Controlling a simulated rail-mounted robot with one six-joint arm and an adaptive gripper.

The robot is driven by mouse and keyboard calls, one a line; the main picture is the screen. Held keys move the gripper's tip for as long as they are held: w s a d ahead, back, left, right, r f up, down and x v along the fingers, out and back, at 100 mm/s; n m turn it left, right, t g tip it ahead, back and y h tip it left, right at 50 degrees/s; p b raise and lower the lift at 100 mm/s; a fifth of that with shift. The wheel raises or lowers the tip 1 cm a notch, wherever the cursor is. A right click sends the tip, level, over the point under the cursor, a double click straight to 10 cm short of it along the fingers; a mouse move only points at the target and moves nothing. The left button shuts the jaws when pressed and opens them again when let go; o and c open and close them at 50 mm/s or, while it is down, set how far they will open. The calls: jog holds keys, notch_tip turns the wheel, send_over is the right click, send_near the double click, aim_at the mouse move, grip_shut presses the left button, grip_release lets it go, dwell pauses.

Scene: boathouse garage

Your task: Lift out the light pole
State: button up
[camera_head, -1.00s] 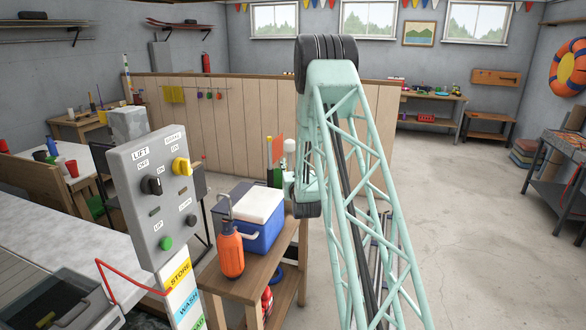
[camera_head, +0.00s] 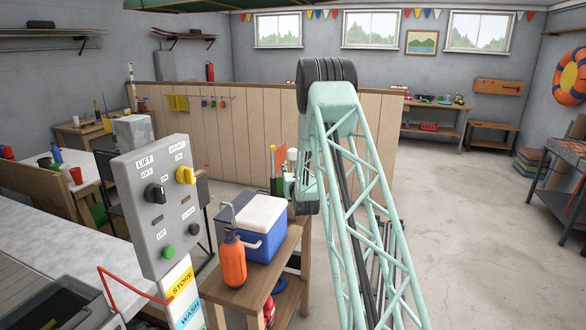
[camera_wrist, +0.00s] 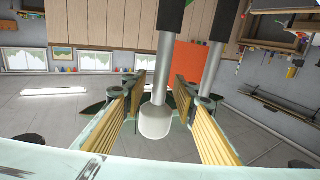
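The light pole (camera_wrist: 162,65) is a grey shaft with a rounded whitish end (camera_wrist: 156,122) in the wrist view. A white-topped piece, likely the same pole (camera_head: 291,155), shows left of my arm in the head view. My gripper (camera_wrist: 158,92) is open, its two ribbed yellowish pads on either side of the pole. Gaps show between the pads and the whitish end; I cannot tell whether either pad touches the shaft. In the head view my arm hides most of the gripper.
The lift control box (camera_head: 158,210) stands left.

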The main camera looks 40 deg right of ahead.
jog(key=shift+c, duration=0.9)
grip_shut()
